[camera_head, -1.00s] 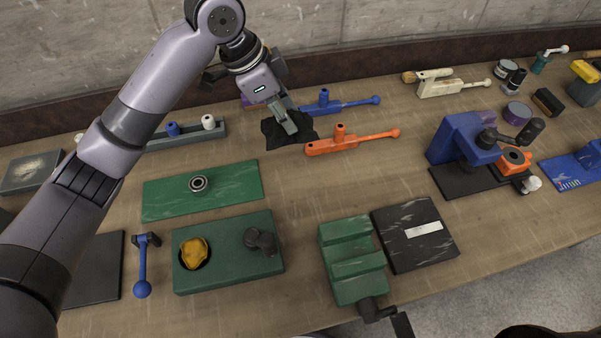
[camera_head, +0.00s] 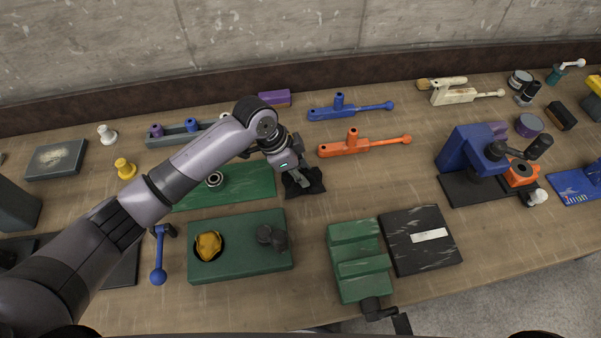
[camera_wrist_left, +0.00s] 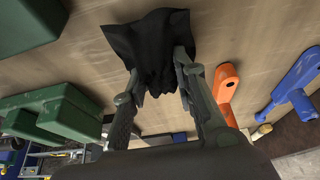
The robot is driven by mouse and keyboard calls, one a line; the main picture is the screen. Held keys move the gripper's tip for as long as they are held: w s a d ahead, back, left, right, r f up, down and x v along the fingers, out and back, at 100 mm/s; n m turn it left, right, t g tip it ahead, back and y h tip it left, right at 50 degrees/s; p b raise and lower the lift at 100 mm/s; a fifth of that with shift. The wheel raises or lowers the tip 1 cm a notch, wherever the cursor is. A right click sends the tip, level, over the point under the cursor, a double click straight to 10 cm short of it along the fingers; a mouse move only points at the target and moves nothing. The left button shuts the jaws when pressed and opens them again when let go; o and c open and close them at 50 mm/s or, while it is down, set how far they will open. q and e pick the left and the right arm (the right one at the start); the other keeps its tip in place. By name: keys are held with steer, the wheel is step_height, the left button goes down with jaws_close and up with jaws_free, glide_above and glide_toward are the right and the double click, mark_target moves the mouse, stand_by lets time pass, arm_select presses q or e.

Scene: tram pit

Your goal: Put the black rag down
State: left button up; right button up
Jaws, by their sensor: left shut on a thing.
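The black rag (camera_head: 313,184) is in my left gripper (camera_head: 302,186), at the right end of the green mat in the head view. In the left wrist view the rag (camera_wrist_left: 150,42) hangs between the two fingers of the gripper (camera_wrist_left: 157,80), bunched at the fingertips and spread out beyond them. The left gripper is shut on it. I cannot tell whether the rag touches the table top. My right gripper is not in view.
The green mat (camera_head: 245,183) with a bearing on it lies left of the rag. An orange tool (camera_head: 362,146) and a blue tool (camera_head: 350,108) lie behind. A green vise (camera_head: 357,262) and a black plate (camera_head: 420,240) are in front. Bare table (camera_head: 385,180) is to the right.

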arm_select(q)
steer(key=shift+f, duration=0.8)
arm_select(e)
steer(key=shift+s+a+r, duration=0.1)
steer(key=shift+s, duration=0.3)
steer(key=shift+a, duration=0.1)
arm_select(q)
steer(key=shift+f, duration=0.15)
steer(key=o, duration=1)
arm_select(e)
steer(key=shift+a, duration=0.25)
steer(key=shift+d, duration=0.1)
